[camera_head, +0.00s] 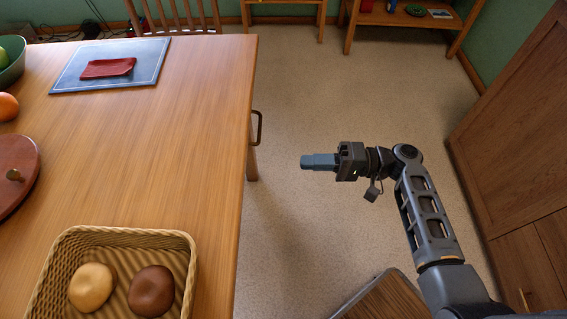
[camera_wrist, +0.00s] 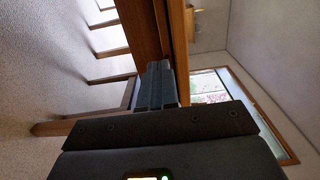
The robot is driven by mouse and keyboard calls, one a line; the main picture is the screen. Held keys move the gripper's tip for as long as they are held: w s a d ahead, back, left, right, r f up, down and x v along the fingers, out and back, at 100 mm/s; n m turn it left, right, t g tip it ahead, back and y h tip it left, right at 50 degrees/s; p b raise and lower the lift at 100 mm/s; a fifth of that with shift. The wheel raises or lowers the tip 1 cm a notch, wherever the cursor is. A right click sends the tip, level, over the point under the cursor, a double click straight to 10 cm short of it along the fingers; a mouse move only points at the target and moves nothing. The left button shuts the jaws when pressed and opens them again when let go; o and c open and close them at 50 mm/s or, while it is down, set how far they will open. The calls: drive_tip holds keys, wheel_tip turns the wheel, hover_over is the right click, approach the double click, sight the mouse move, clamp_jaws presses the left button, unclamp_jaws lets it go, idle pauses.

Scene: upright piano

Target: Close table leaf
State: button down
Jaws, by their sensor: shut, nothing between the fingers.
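A wooden table (camera_head: 190,130) fills the left of the head view. A dark bar handle (camera_head: 258,128) stands out from its right edge. I cannot make out a separate leaf or a seam in the top. My gripper (camera_head: 305,161) is shut and empty over open floor, to the right of the handle and apart from it. Its fingers point left toward the table edge. In the wrist view, which is turned sideways, my gripper (camera_wrist: 158,82) shows with the table's wooden edge (camera_wrist: 143,32) beyond the fingertips. The handle is not clear there.
A wooden cabinet (camera_head: 515,150) stands right. A chair (camera_head: 180,15) is behind the table. The floor between is clear.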

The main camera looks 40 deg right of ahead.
drive_tip(key=p+x, duration=0.1)
drive_tip(key=x, duration=1.2)
drive_tip(key=shift+a, duration=0.1)
drive_tip(key=b+x, duration=0.1)
drive_tip(key=x, duration=0.2)
drive_tip(key=shift+w+a+f, duration=0.15)
drive_tip(key=shift+w+a, duration=0.05)
drive_tip(key=shift+a, duration=0.05)
drive_tip(key=shift+w+a+r, duration=0.1)
drive_tip(key=shift+a+r, duration=0.05)
drive_tip(key=shift+r, duration=0.05)
drive_tip(key=v, duration=0.8)
drive_tip(key=shift+s+f, duration=0.1)
drive_tip(key=shift+s, duration=0.1)
